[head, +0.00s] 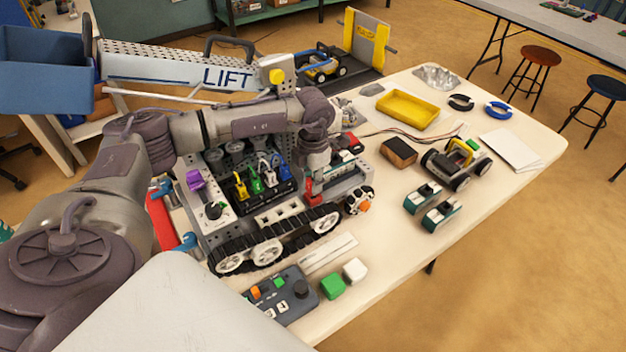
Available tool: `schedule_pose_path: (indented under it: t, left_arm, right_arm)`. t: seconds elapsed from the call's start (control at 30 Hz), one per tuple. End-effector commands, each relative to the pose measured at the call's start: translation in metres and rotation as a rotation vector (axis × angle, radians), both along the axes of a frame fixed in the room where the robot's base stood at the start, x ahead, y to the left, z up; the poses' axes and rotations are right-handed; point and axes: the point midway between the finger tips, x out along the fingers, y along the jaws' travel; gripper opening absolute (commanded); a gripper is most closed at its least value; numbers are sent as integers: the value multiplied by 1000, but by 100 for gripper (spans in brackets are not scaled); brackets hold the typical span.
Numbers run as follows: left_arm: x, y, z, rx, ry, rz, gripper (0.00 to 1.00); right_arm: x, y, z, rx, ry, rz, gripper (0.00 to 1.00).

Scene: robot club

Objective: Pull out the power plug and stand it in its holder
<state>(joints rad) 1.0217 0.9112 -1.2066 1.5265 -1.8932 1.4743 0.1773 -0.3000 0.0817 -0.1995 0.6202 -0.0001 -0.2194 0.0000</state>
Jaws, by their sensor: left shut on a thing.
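My left gripper (315,174) points down at the right part of the tracked robot (275,215) on the table. It is shut on a small red piece (313,192), which looks like the power plug. The plug is upright, just above or at the robot's deck; I cannot tell whether it touches. The gripper hides its upper part. To the left, a dark rack (266,192) on the robot holds several coloured pieces, yellow, green and blue among them. I cannot tell which slot is the plug's holder. My right gripper is out of view.
A control box (280,295), a green block (333,285) and a white block (355,270) lie in front. A small wheeled car (456,163), a brown block (399,152) and a yellow tray (407,110) stand to the right. The table's right front is clear.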

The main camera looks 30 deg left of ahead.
Motion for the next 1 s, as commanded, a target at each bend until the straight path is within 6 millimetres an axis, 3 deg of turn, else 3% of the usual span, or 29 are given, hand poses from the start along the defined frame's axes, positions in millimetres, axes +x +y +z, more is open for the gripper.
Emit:
schedule_pose_path:
  t: [1.0]
  left_arm:
    - [0,0,-9,0,0,0,0]
  right_arm:
    - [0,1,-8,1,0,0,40]
